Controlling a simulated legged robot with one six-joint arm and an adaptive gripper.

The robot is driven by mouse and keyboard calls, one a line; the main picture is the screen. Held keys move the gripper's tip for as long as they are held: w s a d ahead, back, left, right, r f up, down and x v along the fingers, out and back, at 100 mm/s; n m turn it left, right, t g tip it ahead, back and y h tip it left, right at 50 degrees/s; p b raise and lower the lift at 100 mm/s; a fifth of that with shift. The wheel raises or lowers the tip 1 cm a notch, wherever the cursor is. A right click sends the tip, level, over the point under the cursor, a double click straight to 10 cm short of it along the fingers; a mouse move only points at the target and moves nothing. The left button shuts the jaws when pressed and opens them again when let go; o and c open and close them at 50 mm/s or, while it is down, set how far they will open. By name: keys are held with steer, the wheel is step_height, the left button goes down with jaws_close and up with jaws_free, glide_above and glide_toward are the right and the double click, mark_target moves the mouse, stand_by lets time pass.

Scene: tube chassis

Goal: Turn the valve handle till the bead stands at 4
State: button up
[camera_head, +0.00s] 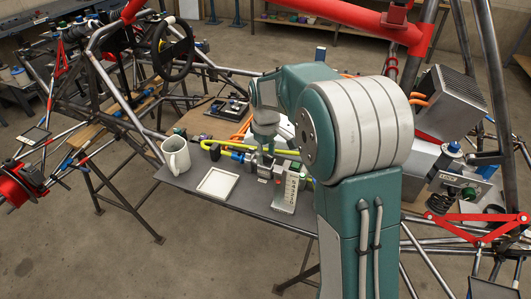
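A small pipe fitting with blue parts (239,155) and a yellow hose (222,146) lies on the grey work board, in the middle of the view. It appears to be the valve assembly. Beside it stands a pale upright block (287,191) with dark markings too small to read. The valve handle and the bead cannot be made out clearly at this size. My arm reaches over from the right, and its wrist comes down at the fitting. My gripper (265,148) is small and partly lost among the fittings. Its fingers, and any contact with the handle, cannot be told.
A white mug (175,155) and a shallow white square tray (217,184) stand left of the fitting. Tube chassis bars (120,90) and a black steering wheel (173,50) rise at left. A red tube (345,15) crosses above. Finned metal housing (449,100) stands right.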

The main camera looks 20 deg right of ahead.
mark_target(265, 154)
step_height(265, 154, up, 12)
stand_by(0.6)
steer(key=s+m+t, duration=0.5)
steer(key=s+m, duration=0.2)
steer(key=s, duration=2.1)
steer(key=shift+f+t, duration=0.3)
steer(key=shift+w, duration=0.1)
